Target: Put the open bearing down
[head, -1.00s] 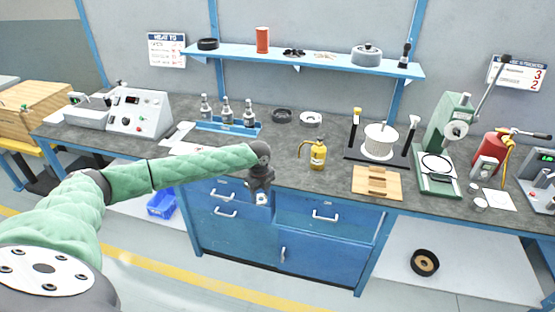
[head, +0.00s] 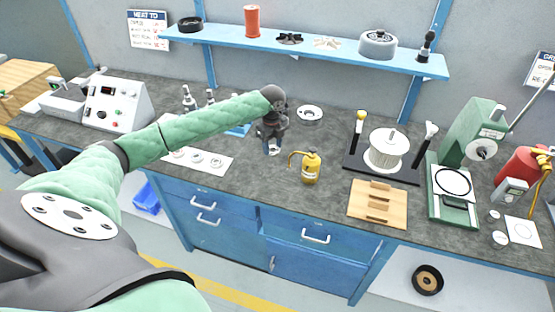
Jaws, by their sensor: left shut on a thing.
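My left gripper (head: 273,147) points down over the bench top (head: 255,175), left of the yellow oil can (head: 310,167). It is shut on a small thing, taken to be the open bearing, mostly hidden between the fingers. I cannot tell whether that thing touches the bench. A white sheet (head: 225,152) with several small ring-shaped parts (head: 197,157) lies left of the gripper, partly behind my left arm. My right gripper is not in view.
A pale ring (head: 310,114) lies behind the gripper. A wooden block (head: 377,204), a black tray with a white drum (head: 388,150) and a green press (head: 455,185) stand to the right. Bare bench surrounds the gripper. A blue shelf (head: 340,55) hangs behind.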

